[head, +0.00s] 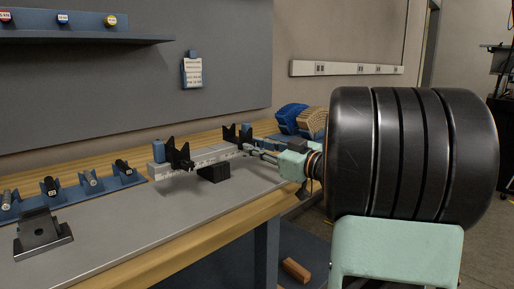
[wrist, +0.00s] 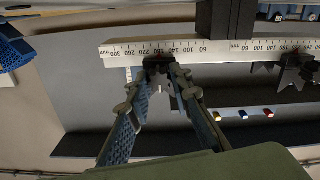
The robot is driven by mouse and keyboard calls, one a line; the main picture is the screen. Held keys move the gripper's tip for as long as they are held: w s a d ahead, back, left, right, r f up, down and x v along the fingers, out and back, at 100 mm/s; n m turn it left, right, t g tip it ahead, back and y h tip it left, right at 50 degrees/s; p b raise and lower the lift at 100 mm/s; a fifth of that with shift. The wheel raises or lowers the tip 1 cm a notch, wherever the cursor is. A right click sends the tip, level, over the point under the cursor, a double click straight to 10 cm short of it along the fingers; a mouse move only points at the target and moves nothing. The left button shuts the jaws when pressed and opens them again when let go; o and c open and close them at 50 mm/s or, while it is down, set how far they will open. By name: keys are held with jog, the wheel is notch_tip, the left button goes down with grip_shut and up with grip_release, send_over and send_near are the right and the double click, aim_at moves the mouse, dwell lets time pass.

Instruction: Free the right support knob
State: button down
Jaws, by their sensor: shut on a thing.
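The pale ruled rail (head: 205,158) stands on the bench and carries two black notched supports. The right support (head: 230,134) is at its far end, and the left support (head: 177,153) has its own knob (head: 187,165) on the near side. My gripper (head: 247,149) reaches in from the right to the front of the right support. In the wrist view, my gripper (wrist: 162,74) has its two fingertips closed on the dark right support knob (wrist: 158,62), at the rail's ruled face (wrist: 130,50). The fingertips partly cover the knob.
A black block (head: 213,172) sits in front of the rail. Blue holders with cylinders (head: 90,181) and a dark stand (head: 43,238) are at the left. Blue and tan lattice pieces (head: 292,118) lie behind my gripper. The front bench top (head: 170,215) is clear.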

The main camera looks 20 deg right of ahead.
jog(key=c, duration=1.7)
grip_release()
jog(key=shift+c, duration=0.2)
jog(key=v, duration=1.2)
jog(key=shift+r, duration=0.1)
